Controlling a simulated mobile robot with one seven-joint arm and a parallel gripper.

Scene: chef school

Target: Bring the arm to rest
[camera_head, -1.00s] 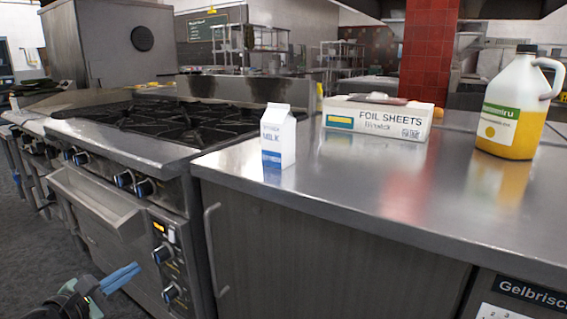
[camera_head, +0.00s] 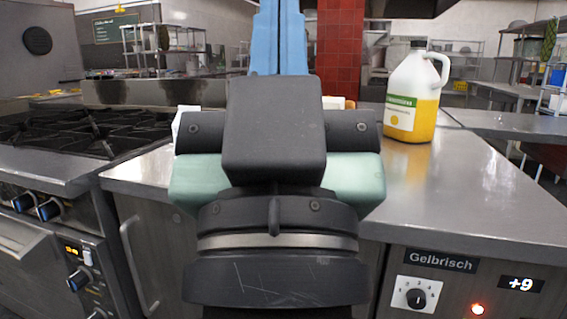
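My gripper (camera_head: 279,38) stands upright in the middle of the head view, close to the camera, with blue fingers pointing up. The fingertips run to the top edge of the picture. The blue parts show side by side with no clear gap, so I cannot tell whether they are open or shut. I see nothing held in them. My dark wrist and arm links fill the centre below and cover part of the counter (camera_head: 452,200).
A jug of yellow liquid (camera_head: 410,105) stands on the counter right of my arm. The milk carton (camera_head: 178,124) and foil sheets box (camera_head: 350,104) are mostly hidden behind my arm. A stove (camera_head: 70,135) is at left. The counter's right part is clear.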

